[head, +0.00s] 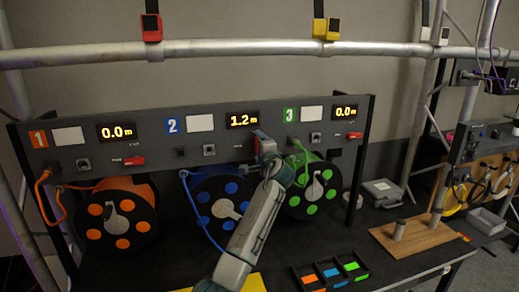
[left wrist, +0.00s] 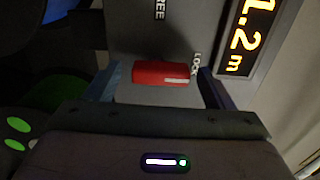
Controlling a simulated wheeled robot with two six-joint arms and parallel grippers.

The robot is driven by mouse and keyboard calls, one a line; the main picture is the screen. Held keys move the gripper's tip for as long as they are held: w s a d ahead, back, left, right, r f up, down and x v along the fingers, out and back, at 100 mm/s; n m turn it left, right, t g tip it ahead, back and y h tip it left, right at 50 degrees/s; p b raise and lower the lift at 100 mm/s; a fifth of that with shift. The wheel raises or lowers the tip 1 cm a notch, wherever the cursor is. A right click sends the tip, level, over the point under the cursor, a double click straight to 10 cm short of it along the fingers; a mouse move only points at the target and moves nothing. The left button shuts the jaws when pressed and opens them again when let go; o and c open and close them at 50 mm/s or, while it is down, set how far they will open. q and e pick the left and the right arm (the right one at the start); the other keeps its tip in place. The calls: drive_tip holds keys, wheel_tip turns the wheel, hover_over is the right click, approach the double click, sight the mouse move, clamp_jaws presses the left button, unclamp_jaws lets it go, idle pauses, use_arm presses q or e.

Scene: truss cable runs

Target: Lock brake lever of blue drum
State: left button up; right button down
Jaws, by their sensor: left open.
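The blue drum (head: 222,205) stands in the middle below the panel, under label 2 and a display reading 1.2 m. Its red brake lever (left wrist: 161,73) shows in the left wrist view, with its white-marked end beside the word LOCK; FREE lies farther up in that view. My left gripper (head: 262,143) is at the panel below that display. In the left wrist view its two open fingers (left wrist: 160,90) stand on either side of the lever, with gaps visible. In the head view the gripper covers most of the lever. My right gripper is not in view.
The orange drum (head: 122,215) and green drum (head: 313,190) flank the blue one, with red levers (head: 134,160) (head: 354,135) above them lying sideways. A blue cable (head: 196,215) hangs before the blue drum. A tray of coloured pieces (head: 331,277) lies in front.

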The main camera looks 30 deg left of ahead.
use_arm(q)
drive_tip(key=b+v, duration=0.5)
drive_tip(key=v, duration=0.5)
drive_tip(key=shift+s+d, duration=0.25)
drive_tip(key=shift+s, duration=0.1)
